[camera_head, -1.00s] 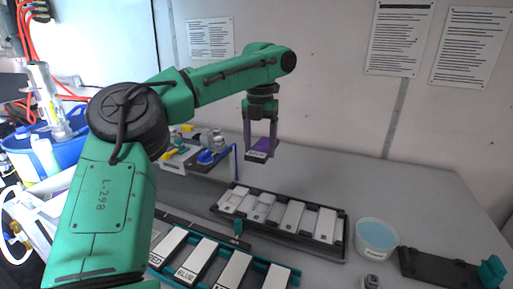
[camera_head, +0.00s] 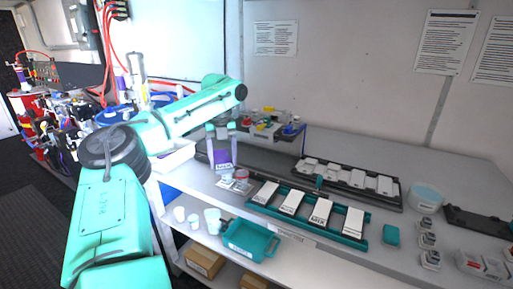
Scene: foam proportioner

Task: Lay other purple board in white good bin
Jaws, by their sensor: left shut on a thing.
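My left gripper (camera_head: 221,148) is shut on a small purple board (camera_head: 222,157) with a pale label and holds it upright, fingers pointing down. The board hangs near the left end of the grey bench, in front of the raised shelf. A white open bin (camera_head: 176,160) sits just left of the gripper, partly hidden behind my left arm. My right gripper is not in view.
A teal rack (camera_head: 308,217) with several white labelled blocks lies right of the gripper, with a black rack (camera_head: 348,181) behind it. A teal tray (camera_head: 250,239) and white cups (camera_head: 213,221) stand on a lower level.

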